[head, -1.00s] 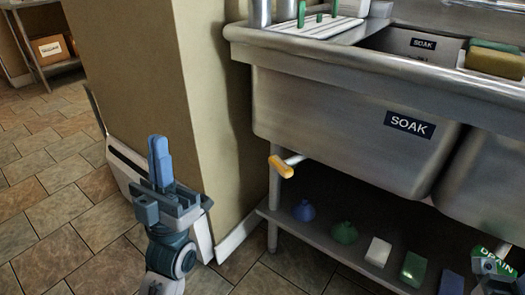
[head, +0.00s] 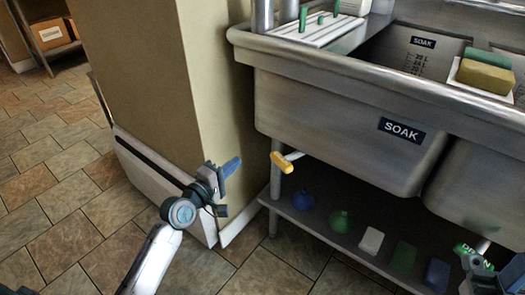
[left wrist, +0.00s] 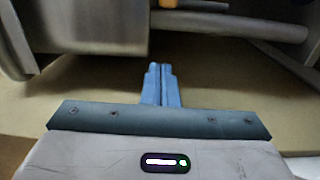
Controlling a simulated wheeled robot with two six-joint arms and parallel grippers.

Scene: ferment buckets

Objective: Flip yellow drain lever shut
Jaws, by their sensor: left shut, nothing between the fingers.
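The yellow drain lever (head: 282,162) sticks out under the left end of the steel sink marked SOAK, on a short metal stem. It points down and to the right in the head view. My left gripper (head: 231,167) is shut and empty, left of the lever and apart from it, with its blue fingers pointing toward the sink.
A beige wall corner (head: 220,100) is close behind my left gripper. Open tiled floor lies at left.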

